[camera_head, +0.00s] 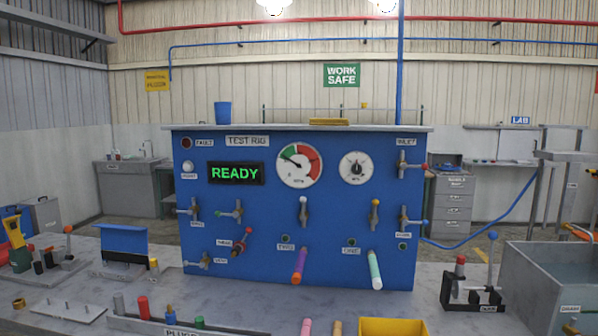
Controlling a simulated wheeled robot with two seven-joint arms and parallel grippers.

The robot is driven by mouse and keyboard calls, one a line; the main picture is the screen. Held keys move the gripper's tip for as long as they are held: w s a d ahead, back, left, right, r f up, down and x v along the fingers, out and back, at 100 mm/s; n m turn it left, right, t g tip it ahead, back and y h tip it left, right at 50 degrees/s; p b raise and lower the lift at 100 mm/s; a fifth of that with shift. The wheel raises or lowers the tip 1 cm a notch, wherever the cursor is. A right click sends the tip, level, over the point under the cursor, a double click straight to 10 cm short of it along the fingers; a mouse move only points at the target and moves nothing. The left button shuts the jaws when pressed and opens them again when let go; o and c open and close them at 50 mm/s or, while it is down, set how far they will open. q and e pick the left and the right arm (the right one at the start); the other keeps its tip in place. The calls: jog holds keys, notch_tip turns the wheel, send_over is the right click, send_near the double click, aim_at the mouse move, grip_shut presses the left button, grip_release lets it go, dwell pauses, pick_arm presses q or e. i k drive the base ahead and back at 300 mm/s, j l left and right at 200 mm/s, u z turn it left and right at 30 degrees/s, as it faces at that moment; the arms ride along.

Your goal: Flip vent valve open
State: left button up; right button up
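The vent valve (203,262) is at the lower left of the blue test rig panel (330,215), beside a small label (221,261) that appears to read VENT. It is a small metallic valve with a pale end pointing left. Its exact lever angle is too small to tell. A red-knobbed valve (241,248) sits just above and to its right. Neither of my grippers is in view.
Other valves line the panel, including a green-handled one (232,212). Purple (299,265) and white-green (375,270) hoses stick out of the panel front. A blue stand (124,242) and a plug rack (180,325) are on the bench.

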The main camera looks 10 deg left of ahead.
aim_at(174, 211)
jog(key=k+j+u, duration=0.1)
jog(key=j+u, duration=0.15)
jog(key=j, duration=0.6)
jog(key=j+u, duration=0.25)
jog(key=j, duration=0.6)
